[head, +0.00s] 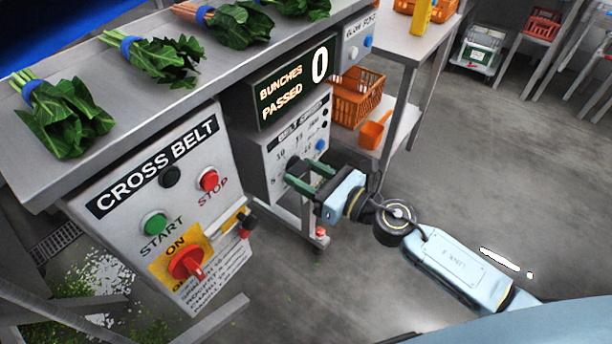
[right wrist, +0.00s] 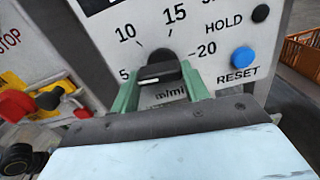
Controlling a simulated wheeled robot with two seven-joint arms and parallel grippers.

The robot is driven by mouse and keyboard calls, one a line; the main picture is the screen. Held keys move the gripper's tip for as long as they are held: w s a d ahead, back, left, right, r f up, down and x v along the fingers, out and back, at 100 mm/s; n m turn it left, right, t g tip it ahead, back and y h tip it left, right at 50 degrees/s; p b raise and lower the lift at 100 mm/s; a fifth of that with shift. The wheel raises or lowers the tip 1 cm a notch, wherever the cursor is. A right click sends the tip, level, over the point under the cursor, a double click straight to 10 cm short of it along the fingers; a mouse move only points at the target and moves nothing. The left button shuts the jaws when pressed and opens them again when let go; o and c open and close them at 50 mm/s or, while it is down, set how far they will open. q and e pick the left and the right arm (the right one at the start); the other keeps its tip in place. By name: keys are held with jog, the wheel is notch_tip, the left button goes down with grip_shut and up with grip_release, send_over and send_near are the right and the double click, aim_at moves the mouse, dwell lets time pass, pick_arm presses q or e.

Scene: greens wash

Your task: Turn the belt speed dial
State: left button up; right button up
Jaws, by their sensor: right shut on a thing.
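The belt speed dial (right wrist: 160,70) is a dark knob on a light panel marked 5, 10, 15 and 20 in the right wrist view. A white line on it points left, toward the 5 side. My right gripper (right wrist: 160,95) has its green fingers on either side of the dial and is shut on it. In the head view my right gripper (head: 308,176) reaches the belt speed box (head: 262,150) from the right and hides most of the dial. My left gripper is not in view.
The cross belt panel (head: 150,205) with start, stop and a red on switch (head: 187,264) stands left of the box. A blue reset button (right wrist: 242,57) sits right of the dial. Greens bunches (head: 62,112) lie on the belt above. Open floor lies to the right.

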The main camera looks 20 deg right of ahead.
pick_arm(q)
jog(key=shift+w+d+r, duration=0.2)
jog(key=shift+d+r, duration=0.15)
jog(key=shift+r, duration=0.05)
pick_arm(e)
jog(key=shift+n, duration=0.5)
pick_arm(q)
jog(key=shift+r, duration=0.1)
pick_arm(e)
jog(key=o, duration=1)
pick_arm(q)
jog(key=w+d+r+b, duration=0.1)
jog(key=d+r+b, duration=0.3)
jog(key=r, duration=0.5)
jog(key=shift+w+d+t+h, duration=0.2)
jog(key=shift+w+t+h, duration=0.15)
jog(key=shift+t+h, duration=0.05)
pick_arm(e)
jog(key=shift+v, duration=6.75)
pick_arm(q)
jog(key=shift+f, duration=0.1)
